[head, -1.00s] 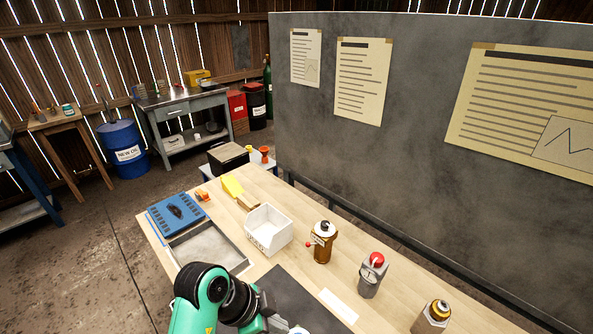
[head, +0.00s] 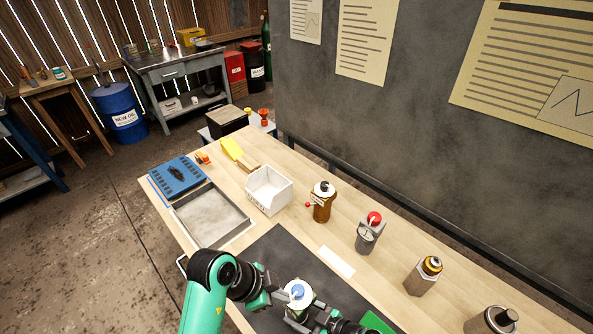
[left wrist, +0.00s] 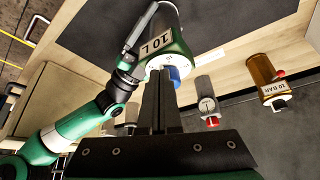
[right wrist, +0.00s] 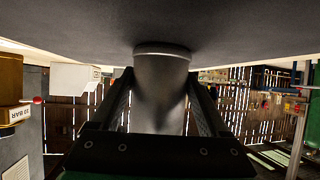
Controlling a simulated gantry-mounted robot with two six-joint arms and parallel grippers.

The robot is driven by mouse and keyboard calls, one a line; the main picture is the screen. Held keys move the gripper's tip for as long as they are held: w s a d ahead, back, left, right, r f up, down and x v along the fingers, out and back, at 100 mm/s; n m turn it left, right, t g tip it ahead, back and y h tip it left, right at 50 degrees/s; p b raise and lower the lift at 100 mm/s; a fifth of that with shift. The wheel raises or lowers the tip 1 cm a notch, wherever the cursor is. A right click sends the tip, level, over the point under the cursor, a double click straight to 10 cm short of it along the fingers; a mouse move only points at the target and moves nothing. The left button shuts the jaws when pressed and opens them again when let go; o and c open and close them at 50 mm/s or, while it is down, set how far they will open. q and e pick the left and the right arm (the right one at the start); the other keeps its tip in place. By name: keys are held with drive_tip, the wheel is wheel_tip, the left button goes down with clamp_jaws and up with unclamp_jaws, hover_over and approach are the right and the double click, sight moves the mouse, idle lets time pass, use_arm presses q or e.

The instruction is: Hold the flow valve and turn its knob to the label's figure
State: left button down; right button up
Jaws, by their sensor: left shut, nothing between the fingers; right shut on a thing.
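The flow valve (head: 297,303) has a pale body, a green collar and a blue knob (head: 297,291) on top. In the left wrist view the valve (left wrist: 158,45) carries a "10 L" label (left wrist: 153,43), with the blue knob (left wrist: 174,74) facing the left fingers. My left gripper (head: 281,294) is shut and empty right beside the knob; its fingertips (left wrist: 160,74) overlap the knob's edge, and I cannot tell if they touch. My right gripper (right wrist: 160,82) is shut on the valve's grey cylindrical body (right wrist: 161,90).
A dark mat (head: 270,247) lies under the arms. A white strip (head: 337,262) lies on the bench.

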use_arm(q)
drive_tip(key=shift+f, duration=0.3)
use_arm(e)
drive_tip(key=shift+r, duration=0.1)
use_arm(q)
drive_tip(key=shift+w+d, duration=0.35)
drive_tip(key=shift+d, duration=0.2)
idle(0.9)
drive_tip(key=shift+w+a, duration=0.1)
drive_tip(key=shift+w, duration=0.15)
drive_tip(key=shift+w+a, duration=0.1)
drive_tip(key=shift+w, duration=0.25)
use_arm(e)
drive_tip(key=shift+a, duration=0.1)
use_arm(q)
drive_tip(key=shift+w, duration=0.15)
drive_tip(key=shift+a, duration=0.1)
drive_tip(key=shift+a, duration=0.35)
wheel_tip(320, 180, up, 6)
idle(0.6)
